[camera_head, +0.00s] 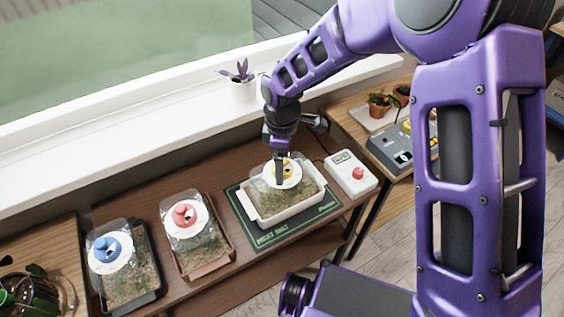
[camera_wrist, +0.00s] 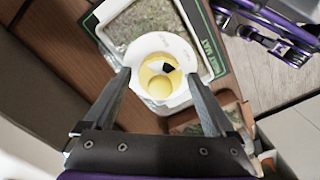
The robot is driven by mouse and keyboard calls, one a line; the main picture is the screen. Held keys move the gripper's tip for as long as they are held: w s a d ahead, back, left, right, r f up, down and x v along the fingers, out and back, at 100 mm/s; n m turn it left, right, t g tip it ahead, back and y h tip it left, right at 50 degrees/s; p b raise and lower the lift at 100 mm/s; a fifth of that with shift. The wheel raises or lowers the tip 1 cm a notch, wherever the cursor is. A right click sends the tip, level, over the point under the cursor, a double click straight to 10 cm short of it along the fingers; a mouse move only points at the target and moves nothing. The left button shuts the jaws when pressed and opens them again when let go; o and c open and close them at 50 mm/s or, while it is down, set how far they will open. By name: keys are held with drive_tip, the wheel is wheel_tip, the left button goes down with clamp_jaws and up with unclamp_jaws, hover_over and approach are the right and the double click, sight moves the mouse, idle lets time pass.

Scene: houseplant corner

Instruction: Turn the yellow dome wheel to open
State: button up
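The yellow wheel (camera_head: 289,168) sits on a round white disc (camera_head: 295,180) on the clear dome over a cream tray (camera_head: 290,216). In the wrist view the yellow wheel (camera_wrist: 158,87) lies in the middle of the disc (camera_wrist: 140,52), with a dark gap at its upper right. My gripper (camera_head: 279,183) points down over the dome and hides part of the wheel in the head view. In the wrist view my gripper (camera_wrist: 159,75) is open, with one finger on each side of the yellow wheel. I cannot tell whether the fingers touch the disc.
The tray stands on a dark green mat (camera_head: 262,240). To the left are domed trays with a red wheel (camera_head: 184,213) and a blue wheel (camera_head: 104,249). A white box with a red knob (camera_head: 358,173) stands close right. A potted plant (camera_head: 242,88) is on the sill behind.

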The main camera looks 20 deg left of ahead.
drive_tip(key=c, duration=1.2)
drive_tip(key=shift+m+b, duration=0.3)
drive_tip(key=shift+m, duration=0.5)
drive_tip(key=m+b, duration=0.1)
drive_tip(key=m, duration=0.2)
drive_tip(key=shift+m, duration=0.3)
drive_tip(key=shift+m+b, duration=0.5)
drive_tip(key=shift+m, duration=2)
drive_tip(key=o, duration=1.4)
